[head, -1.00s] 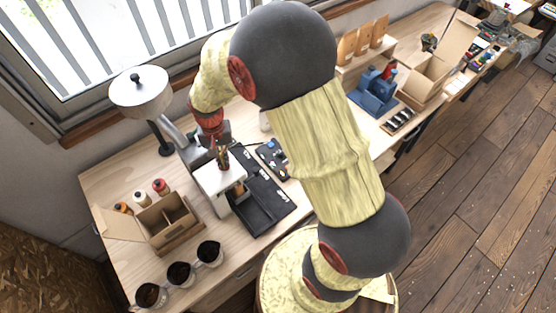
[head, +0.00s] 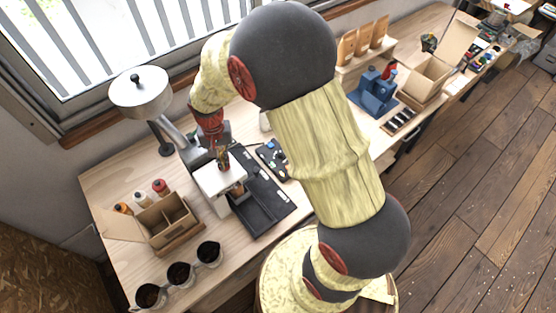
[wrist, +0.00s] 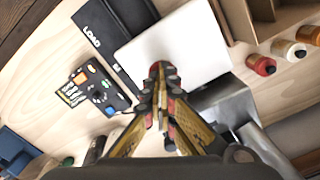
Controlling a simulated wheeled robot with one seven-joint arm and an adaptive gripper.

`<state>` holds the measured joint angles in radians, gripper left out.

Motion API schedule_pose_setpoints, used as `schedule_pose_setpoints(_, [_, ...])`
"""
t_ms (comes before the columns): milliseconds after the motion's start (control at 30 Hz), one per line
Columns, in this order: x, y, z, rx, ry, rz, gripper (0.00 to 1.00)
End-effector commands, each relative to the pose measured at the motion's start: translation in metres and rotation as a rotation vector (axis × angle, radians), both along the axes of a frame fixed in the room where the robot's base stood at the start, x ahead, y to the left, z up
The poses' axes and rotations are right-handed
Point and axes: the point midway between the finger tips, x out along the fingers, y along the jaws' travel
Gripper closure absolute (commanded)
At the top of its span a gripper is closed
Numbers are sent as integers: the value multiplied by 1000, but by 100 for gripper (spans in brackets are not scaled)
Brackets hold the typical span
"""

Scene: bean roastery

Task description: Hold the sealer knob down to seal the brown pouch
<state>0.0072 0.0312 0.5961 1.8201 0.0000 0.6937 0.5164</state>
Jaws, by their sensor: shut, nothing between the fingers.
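My gripper (head: 222,168) is shut and empty, pointing down over a white-topped machine (head: 212,181). In the wrist view its fingertips (wrist: 161,72) lie in front of the white top (wrist: 190,45); I cannot tell whether they touch it. A small brown piece (head: 239,190) shows at the machine's side, perhaps part of the brown pouch. A black tray (head: 262,205) extends from the machine, marked "LOAD" in the wrist view.
A button panel (wrist: 101,92) lies beside the tray. A divided box (head: 165,222), bottles (head: 141,199) and several dark-filled cups (head: 180,274) stand nearby. A blue device (head: 374,93) with a red part and several brown pouches (head: 364,40) stand farther right.

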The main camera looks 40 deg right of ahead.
Motion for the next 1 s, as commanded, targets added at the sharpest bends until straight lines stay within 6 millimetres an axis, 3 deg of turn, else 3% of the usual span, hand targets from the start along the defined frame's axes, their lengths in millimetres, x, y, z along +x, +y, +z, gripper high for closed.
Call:
schedule_pose_setpoints(533, [-1,0,2,0,2,0,100])
schedule_pose_setpoints(1000, [0,0,40,0,0,0,100])
